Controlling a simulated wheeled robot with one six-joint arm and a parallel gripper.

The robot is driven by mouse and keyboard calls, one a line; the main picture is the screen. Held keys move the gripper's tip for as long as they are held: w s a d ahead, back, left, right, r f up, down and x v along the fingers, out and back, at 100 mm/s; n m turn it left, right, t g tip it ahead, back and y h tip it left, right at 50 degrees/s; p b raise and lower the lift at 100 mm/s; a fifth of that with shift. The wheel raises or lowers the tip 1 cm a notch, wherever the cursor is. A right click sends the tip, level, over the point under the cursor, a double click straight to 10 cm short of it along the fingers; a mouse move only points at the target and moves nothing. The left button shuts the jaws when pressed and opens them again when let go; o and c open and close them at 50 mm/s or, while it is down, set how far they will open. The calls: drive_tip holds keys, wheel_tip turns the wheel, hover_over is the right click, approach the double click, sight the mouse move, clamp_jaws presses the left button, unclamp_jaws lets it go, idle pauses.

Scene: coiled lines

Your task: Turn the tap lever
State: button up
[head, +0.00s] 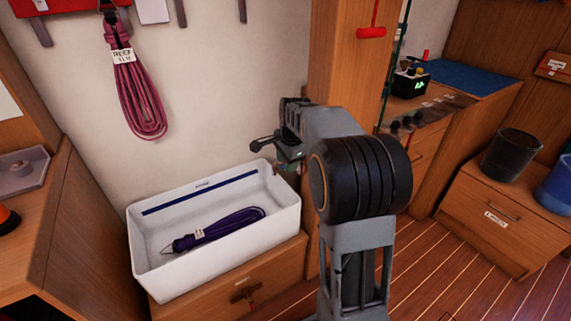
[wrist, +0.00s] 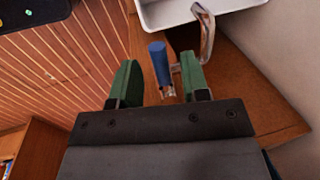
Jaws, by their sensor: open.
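The tap shows in the wrist view, with a blue lever (wrist: 159,62) and a curved metal spout (wrist: 207,32) rising to its right. My gripper (wrist: 157,70) is open, with one green finger on each side of the lever in the picture. The right finger overlaps part of the tap's metal body; I cannot tell whether either finger touches the tap. In the head view, my gripper (head: 288,163) is mostly hidden by my wrist, beside the right end of a white bin. I cannot make out the tap's lever there.
The white bin (head: 289,213) holds a coiled purple line (head: 225,228) and stands on a wooden locker. A pinkish-red coil (head: 136,92) hangs on the wall above. A wooden post (head: 340,60) stands behind my arm. Black and blue buckets stand at right; the plank floor is clear.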

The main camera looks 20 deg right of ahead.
drive_tip(key=shift+f, duration=0.15)
clamp_jaws()
idle(0.4)
